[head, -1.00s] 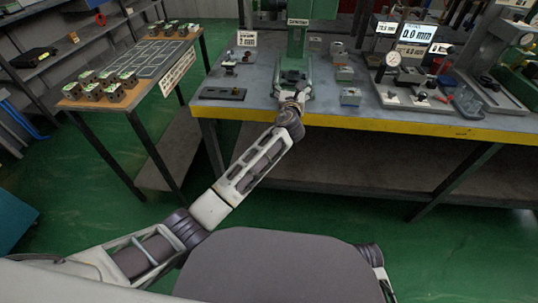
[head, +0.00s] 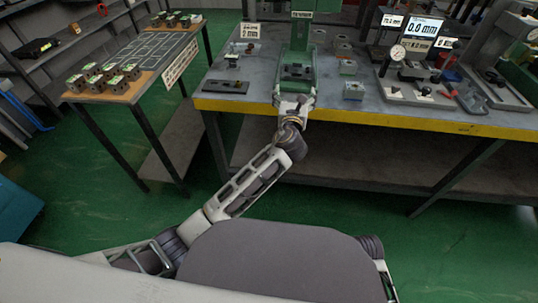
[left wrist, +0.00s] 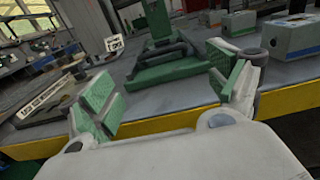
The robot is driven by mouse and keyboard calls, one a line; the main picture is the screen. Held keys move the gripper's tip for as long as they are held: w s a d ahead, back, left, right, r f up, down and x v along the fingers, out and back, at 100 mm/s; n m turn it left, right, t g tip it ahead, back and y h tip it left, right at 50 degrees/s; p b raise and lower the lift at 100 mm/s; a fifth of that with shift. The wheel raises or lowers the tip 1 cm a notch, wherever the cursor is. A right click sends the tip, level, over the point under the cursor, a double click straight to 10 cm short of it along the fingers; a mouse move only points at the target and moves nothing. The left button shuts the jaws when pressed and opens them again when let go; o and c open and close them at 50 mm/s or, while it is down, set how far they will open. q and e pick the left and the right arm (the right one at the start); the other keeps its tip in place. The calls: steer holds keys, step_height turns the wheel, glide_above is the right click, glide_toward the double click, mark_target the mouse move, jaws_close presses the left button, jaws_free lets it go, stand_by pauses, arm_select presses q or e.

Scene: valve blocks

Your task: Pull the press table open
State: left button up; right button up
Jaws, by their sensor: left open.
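The green press (head: 301,40) stands on the workbench, its upright column rising from a green base. The press table (head: 296,73) is the low green part at its foot, with a dark block on it; it also shows in the left wrist view (left wrist: 155,76). My left gripper (head: 292,106) is at the front end of this green part, above the bench's front edge. In the left wrist view my left gripper (left wrist: 165,92) has its green-padded fingers wide apart with nothing between them. The green part lies beyond the fingertips, apparently apart from them. My right gripper is out of view.
The workbench (head: 440,118) has a yellow front edge. A dark plate (head: 225,87) lies left of the press, a small grey block (head: 353,91) right of it. A dial gauge (head: 397,53) stands further right. A side table (head: 130,62) with several metal blocks is at left.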

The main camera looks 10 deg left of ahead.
arm_select(q)
steer(key=s+p, duration=0.1)
steer(key=s, duration=0.5)
steer(key=a+f+n+g+p, duration=0.2)
steer(key=f+n+p, duration=0.1)
steer(key=f, duration=0.4)
steer(key=s+a+f+n+g+p, duration=0.1)
steer(key=a+f+n+g+p, duration=0.1)
steer(key=f, duration=0.6)
steer(key=s+a+f+n+g+p, duration=0.1)
steer(key=a+f+n+g+p, duration=0.1)
steer(key=f+p, duration=0.4)
steer(key=shift+s+a+f+n+g, duration=0.3)
steer(key=shift+a+f+n, duration=0.35)
steer(key=shift+f+n, duration=0.4)
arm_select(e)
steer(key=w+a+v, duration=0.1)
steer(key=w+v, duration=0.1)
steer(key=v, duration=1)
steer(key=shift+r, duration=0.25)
arm_select(q)
steer(key=shift+r, duration=0.1)
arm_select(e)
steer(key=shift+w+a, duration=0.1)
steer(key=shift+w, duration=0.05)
